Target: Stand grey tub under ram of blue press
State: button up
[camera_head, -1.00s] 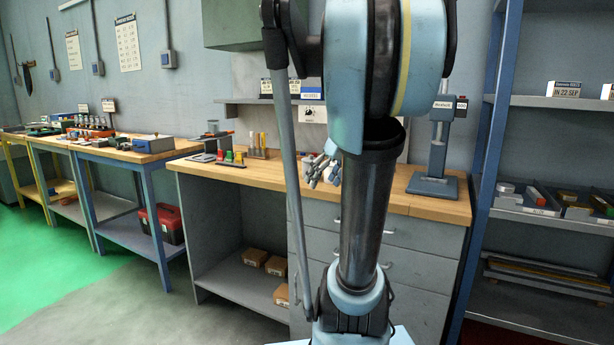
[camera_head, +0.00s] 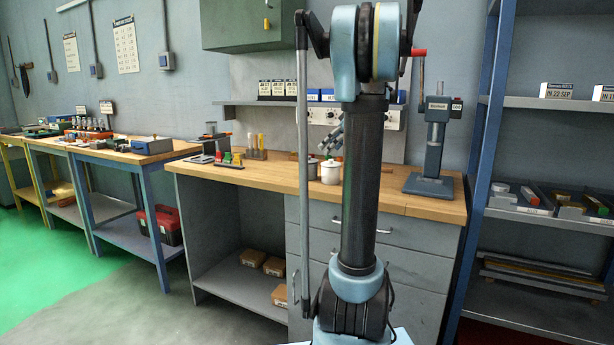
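The blue press (camera_head: 432,150) stands upright on the right end of the wooden bench, with a lever with a red grip at its upper left. No tub shows under its ram. Two small lidded pots stand on the bench left of my arm: a pale one (camera_head: 331,172) in front and a greyer one (camera_head: 313,168) partly behind it. I cannot tell for sure which is the grey tub. My gripper (camera_head: 332,138) shows in part beside my arm, above the pots and left of the press. Its fingers are small and partly hidden, so its opening is unclear.
The wooden bench (camera_head: 273,177) also bears a rack with coloured pieces (camera_head: 229,159) and yellow-handled tools (camera_head: 256,148). A shelf with small boxes runs above it. A blue-framed shelf unit (camera_head: 484,165) stands close right of the press. Bare bench top lies left of the press.

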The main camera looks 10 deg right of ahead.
aim_at(316, 161)
jog(key=x, duration=0.9)
jog(key=shift+r, duration=0.1)
jog(key=shift+x, duration=2.7)
jog(key=shift+w, duration=0.1)
jog(key=shift+c, duration=0.5)
jog(key=shift+r, duration=0.1)
jog(key=c, duration=1.4)
